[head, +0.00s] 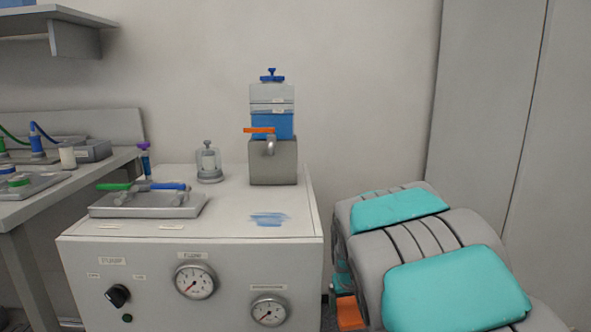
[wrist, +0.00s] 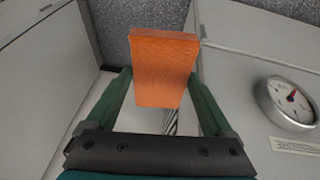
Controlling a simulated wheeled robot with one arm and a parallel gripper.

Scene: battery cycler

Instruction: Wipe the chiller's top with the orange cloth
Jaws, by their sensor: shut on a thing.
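The chiller appears to be the white cabinet (head: 230,222) with gauges on its front, in the head view. A blue smear (head: 269,219) marks its top, right of centre near the front edge. My gripper (wrist: 162,80) is shut on the orange cloth (wrist: 164,55), a folded block shape between its green fingers in the wrist view. The cloth also shows in the head view (head: 350,312), low beside the cabinet's right side and below its top, apart from the smear. My arm hides most of the gripper there.
A bench (head: 25,207) adjoins at left. The top's front right is otherwise clear.

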